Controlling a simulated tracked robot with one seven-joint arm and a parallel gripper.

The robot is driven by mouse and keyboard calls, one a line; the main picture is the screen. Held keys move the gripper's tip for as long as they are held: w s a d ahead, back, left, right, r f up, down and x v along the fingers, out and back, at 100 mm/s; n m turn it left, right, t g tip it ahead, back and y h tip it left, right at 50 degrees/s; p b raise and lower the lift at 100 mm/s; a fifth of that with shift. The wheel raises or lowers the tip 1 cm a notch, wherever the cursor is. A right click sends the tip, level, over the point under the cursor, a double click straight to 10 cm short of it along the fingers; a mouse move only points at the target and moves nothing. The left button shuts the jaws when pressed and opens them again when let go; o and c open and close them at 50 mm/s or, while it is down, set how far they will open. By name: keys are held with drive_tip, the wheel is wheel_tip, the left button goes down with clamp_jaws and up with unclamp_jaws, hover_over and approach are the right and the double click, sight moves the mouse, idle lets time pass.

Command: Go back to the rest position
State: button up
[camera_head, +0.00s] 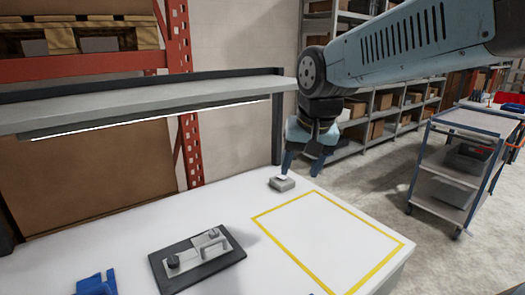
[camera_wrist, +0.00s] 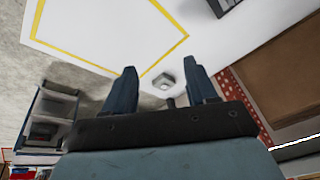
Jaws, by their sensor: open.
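My gripper (camera_head: 301,172) is open above the far part of the white table, near the back post of the shelf. A small grey block-like item with a light knob on top (camera_head: 282,184) sits on the table just below and left of the fingertips. In the wrist view my gripper (camera_wrist: 160,80) shows two dark fingers spread apart, with nothing held. The small grey item (camera_wrist: 165,79) shows in the gap between them, and it looks to lie on the table beyond the fingertips. I cannot tell the exact gap between the fingers and the item.
A yellow-outlined rectangle (camera_head: 256,219) on the white table (camera_head: 110,232) is empty. A dark plate with a metal fixture (camera_head: 197,261) and a blue object (camera_head: 96,284) stand nearer. A grey shelf (camera_head: 150,100) overhangs the table's back. A cart (camera_head: 440,162) stands at right.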

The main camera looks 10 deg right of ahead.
drive_tip(key=s+d+n+t, duration=0.2)
drive_tip(key=s+d, duration=0.4)
drive_tip(key=s, duration=0.1)
drive_tip(key=shift+s+d+h, duration=0.2)
drive_tip(key=shift+h, duration=0.2)
